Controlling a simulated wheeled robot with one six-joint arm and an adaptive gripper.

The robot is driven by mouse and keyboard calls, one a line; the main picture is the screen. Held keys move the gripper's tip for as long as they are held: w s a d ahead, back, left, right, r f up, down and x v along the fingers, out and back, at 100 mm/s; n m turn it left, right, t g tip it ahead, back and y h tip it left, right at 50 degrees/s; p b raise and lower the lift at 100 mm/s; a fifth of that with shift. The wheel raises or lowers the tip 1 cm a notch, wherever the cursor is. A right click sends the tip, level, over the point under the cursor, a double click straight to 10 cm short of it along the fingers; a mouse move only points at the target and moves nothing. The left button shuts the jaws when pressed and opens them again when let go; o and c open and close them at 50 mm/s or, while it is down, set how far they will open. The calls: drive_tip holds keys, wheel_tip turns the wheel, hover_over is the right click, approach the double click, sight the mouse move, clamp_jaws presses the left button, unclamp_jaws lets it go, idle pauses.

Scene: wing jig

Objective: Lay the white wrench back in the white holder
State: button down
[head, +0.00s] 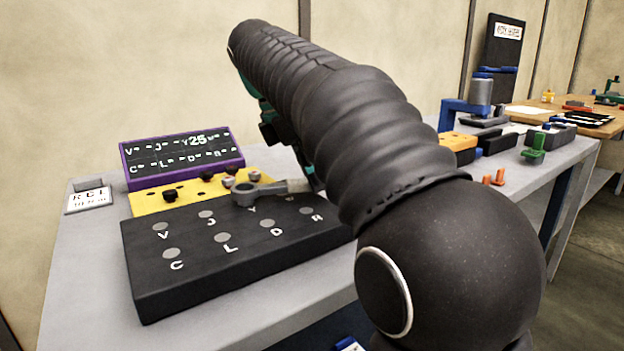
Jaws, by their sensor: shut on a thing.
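A grey ring-ended wrench with a pale handle (272,190) is over the back edge of a black lettered block (200,270) in the head view. Its ring end points left, near small dark knobs on a yellow plate. My gripper (311,172) is at the handle's right end, shut on the wrench. My own arm hides most of the gripper and the grip itself. I cannot tell whether the wrench touches the block. I cannot make out a white holder for certain.
A purple-framed black panel (180,157) stands behind the yellow plate (155,201). A small white sign (89,200) is at the left. Blue, orange and green fixtures (535,147) crowd the bench at right. Bare grey bench (85,290) shows at left.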

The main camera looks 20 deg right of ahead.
drive_tip(key=shift+r, duration=1.5)
